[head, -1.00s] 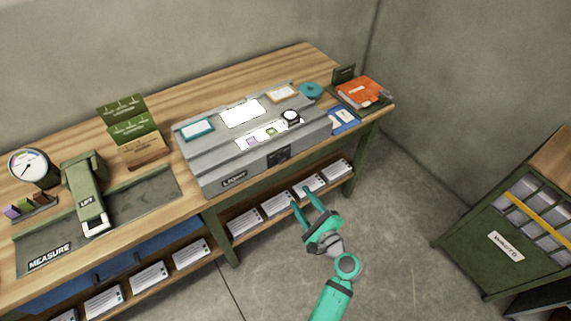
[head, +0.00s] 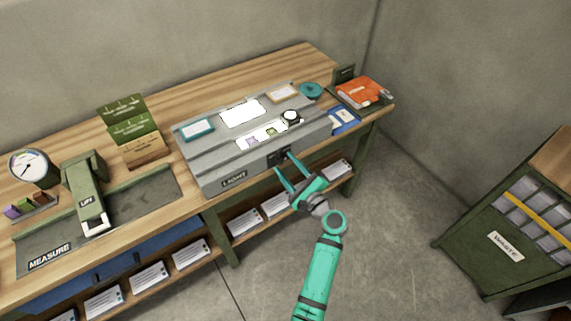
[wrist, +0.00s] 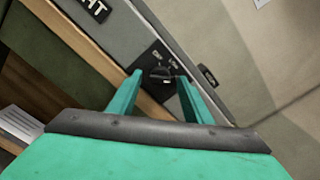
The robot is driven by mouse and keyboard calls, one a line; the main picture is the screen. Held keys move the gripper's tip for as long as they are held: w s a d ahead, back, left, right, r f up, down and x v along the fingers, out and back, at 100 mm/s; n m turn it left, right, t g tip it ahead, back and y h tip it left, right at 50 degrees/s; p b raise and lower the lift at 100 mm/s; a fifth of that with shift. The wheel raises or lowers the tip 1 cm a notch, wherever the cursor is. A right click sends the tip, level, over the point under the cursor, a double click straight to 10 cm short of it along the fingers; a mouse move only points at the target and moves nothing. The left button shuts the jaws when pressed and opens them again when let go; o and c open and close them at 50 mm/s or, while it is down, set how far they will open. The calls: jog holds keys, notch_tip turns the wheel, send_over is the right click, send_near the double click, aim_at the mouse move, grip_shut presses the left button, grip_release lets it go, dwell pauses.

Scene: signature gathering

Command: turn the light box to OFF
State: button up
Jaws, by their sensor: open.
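The grey light box (head: 215,173) stands on the workbench, with a "LIGHT" label on its front and lit white panels on top. Its dark switch plate is on the front face, right of the label. In the wrist view the black knob (wrist: 161,73) sits on this plate, with small white lettering above it that I cannot read surely. My gripper (head: 283,163) is open in front of the plate, partly covering it in the head view. In the wrist view my gripper (wrist: 160,85) has one finger on each side of the knob's line; contact cannot be told.
A magnifier (head: 290,117) and small coloured pieces lie on the box's top. An orange book (head: 360,92) and a blue card (head: 343,121) are to its right. Below, a shelf holds paper stacks (head: 244,222). The floor in front is clear; a green waste cabinet (head: 480,237) stands right.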

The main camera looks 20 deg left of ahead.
jog(key=shift+w+a, duration=0.35)
jog(key=shift+a, duration=0.05)
jog(key=c, duration=1)
jog(key=shift+c, duration=0.2)
jog(key=shift+n, duration=0.3)
jog(key=shift+f+n, duration=0.2)
jog(key=shift+n, duration=9.5)
